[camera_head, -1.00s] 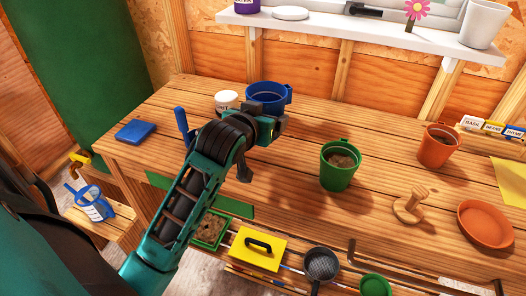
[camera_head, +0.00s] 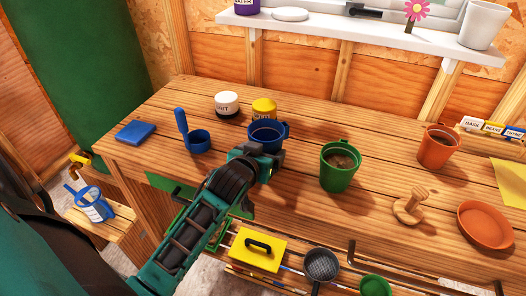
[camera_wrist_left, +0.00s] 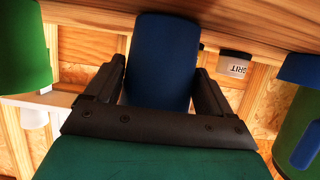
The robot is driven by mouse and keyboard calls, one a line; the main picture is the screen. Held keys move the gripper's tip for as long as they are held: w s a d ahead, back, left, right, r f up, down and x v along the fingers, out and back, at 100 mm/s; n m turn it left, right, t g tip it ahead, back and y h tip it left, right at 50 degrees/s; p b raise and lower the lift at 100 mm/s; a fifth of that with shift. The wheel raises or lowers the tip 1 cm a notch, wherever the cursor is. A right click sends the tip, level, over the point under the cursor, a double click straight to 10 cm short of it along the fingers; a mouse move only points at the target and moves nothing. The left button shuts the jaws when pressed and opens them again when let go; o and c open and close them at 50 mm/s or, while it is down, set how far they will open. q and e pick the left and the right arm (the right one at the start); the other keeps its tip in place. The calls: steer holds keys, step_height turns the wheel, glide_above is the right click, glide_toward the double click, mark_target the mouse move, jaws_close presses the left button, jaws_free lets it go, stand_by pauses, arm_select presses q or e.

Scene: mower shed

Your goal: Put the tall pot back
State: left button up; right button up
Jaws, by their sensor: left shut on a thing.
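A blue pot (camera_head: 267,134) with a dark inside is over the middle of the workbench. My left gripper (camera_head: 262,155) is shut on its near side. In the left wrist view the blue pot (camera_wrist_left: 162,60) stands between the two dark fingers (camera_wrist_left: 160,90). I cannot tell whether its base touches the wood. A green pot with soil (camera_head: 338,168) stands to its right, and an orange pot (camera_head: 438,146) farther right. A white pot (camera_head: 484,24) stands on the shelf. I cannot tell which of these the tall pot is. My right gripper is out of view.
Behind the blue pot are a white-lidded jar (camera_head: 227,104) and a yellow-lidded jar (camera_head: 264,109). A wooden stamp (camera_head: 408,207) and orange saucer (camera_head: 485,225) lie right.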

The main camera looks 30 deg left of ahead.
arm_select(q)
steer(key=shift+f, duration=0.2)
steer(key=o, duration=0.9)
steer(key=shift+r, duration=0.3)
steer(key=shift+s, duration=0.3)
steer(key=v, duration=1.1)
steer(key=shift+s+r, duration=0.1)
steer(key=shift+s, duration=0.05)
